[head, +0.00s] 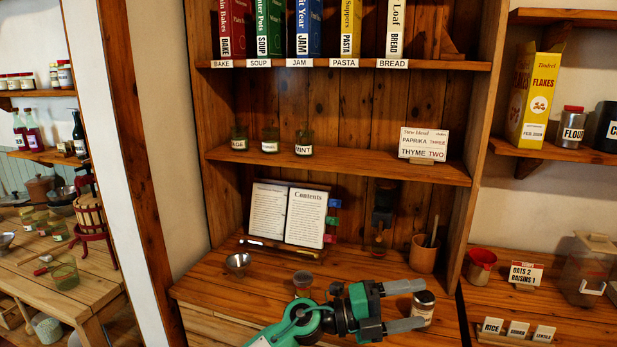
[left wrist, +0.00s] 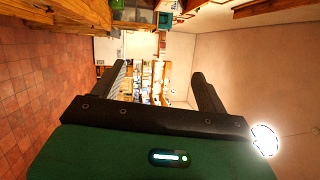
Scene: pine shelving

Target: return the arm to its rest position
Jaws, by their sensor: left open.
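My left gripper (head: 424,304) reaches over the front of the pine counter (head: 205,290) from the bottom of the head view. Its green and black wrist lies low, with the two grey fingers pointing right. The fingers are apart, and nothing shows held between them. A small light-lidded jar (head: 423,309) stands in line with the fingertips; I cannot tell whether they touch it. In the left wrist view the gripper (left wrist: 160,74) also has spread fingers, with the distant room between them. My right gripper is not in view.
Near the wrist are a small cup (head: 302,282) and a metal bowl (head: 238,262). Behind stand an open book (head: 305,216), a dark grinder (head: 383,215) and a wooden pot (head: 423,255). Shelves with labelled jars and boxes rise above. A post (head: 137,150) stands left.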

